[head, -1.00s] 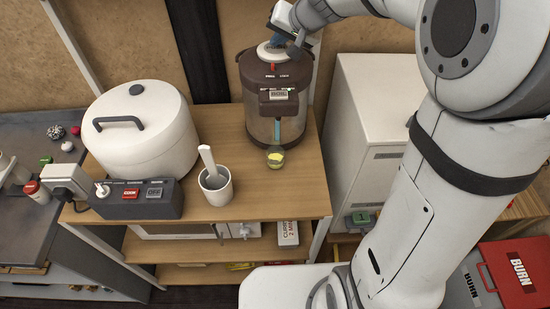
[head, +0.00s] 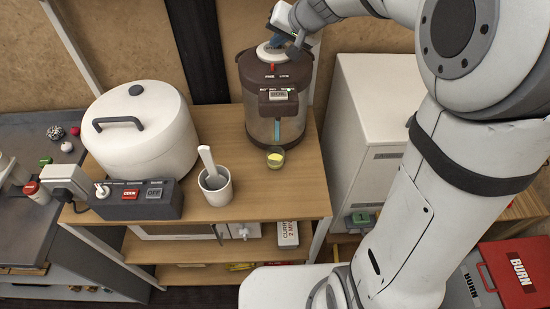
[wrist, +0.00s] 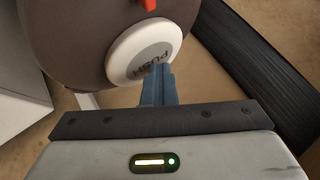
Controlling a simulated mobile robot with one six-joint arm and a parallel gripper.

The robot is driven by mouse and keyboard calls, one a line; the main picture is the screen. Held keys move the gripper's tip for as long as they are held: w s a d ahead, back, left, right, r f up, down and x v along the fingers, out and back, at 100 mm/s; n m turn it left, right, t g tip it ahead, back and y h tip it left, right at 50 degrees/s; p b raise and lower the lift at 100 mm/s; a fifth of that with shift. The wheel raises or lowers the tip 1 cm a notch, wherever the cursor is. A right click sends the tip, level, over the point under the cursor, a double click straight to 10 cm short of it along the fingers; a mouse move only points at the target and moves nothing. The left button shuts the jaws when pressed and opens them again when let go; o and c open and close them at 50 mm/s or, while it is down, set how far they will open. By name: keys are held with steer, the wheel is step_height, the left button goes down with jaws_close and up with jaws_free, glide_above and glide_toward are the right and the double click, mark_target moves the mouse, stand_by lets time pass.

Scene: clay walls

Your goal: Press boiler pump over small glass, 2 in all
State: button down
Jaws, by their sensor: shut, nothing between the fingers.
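The boiler (head: 249,112) is a dark brown and grey urn at the back of the wooden table. Its pump is a white round button (head: 264,52) on top; the wrist view shows it marked PUSH (wrist: 131,68). My gripper (head: 277,42) is shut and empty, its blue fingers (wrist: 158,76) at the button. The fingertips overlap the button's edge in the wrist view; whether they touch it I cannot tell. The small glass (head: 275,158), with something yellow in it, stands on the table below the boiler's front.
A large white cooker (head: 145,135) stands left on the table (head: 265,198), behind a switch box (head: 130,203). A white cup (head: 215,190) with a spoon or pestle stands at the front. A white cabinet (head: 365,110) is right of the boiler. A red BURN bin (head: 512,260) is lower right.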

mark_target(278, 50)
steer(key=shift+f, duration=0.2)
stand_by(0.4)
steer(key=shift+s+f+b, duration=0.15)
steer(key=shift+f+b, duration=0.3)
steer(key=shift+b, duration=0.3)
steer(key=shift+f, duration=0.1)
steer(key=shift+w+r+p, duration=0.2)
steer(key=shift+r+p, duration=1.55)
steer(key=shift+r, duration=1.6)
